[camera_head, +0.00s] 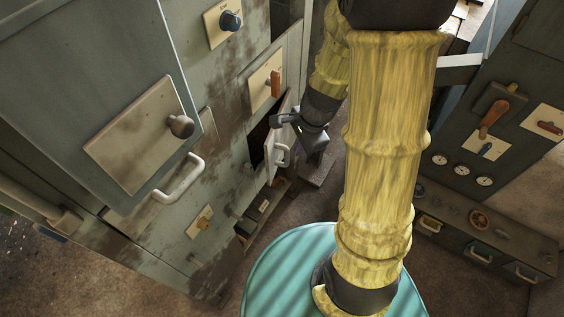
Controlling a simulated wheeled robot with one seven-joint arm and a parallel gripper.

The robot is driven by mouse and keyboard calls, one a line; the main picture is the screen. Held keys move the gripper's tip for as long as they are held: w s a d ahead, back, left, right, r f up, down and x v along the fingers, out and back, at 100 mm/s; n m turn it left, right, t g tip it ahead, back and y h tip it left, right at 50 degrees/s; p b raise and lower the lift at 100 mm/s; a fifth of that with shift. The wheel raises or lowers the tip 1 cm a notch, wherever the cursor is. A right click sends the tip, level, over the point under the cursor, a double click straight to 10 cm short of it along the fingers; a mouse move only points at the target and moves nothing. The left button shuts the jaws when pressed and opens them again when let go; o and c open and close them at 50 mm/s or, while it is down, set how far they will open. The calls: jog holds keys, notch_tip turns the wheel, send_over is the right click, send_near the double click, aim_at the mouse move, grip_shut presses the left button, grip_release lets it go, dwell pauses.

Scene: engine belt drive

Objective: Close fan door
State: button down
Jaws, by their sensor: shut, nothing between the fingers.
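A small pale door (270,151) on the side of the grey-green cabinet stands partly open, with a dark gap along its left side. It carries a white handle (283,156). I take it for the fan door, but no label on it is readable. My gripper (284,118) is shut and empty at the door's upper right, close to its edge. I cannot tell whether the fingers touch the door. My yellow-sleeved arm covers the area to the right of the gripper.
A black dial (230,20) and orange lever (275,84) are on the cabinet above the small door. Another panel with levers and gauges (485,180) stands at the right. Brown floor lies between.

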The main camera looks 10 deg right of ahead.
jog(key=s+r+n+t+h, duration=0.1)
jog(key=s+r+n, duration=0.5)
jog(key=n, duration=0.9)
jog(key=shift+d+r+n+h, duration=0.3)
jog(key=shift+d+r+h, duration=0.05)
jog(key=shift+r+h, duration=0.1)
jog(key=shift+a, duration=0.1)
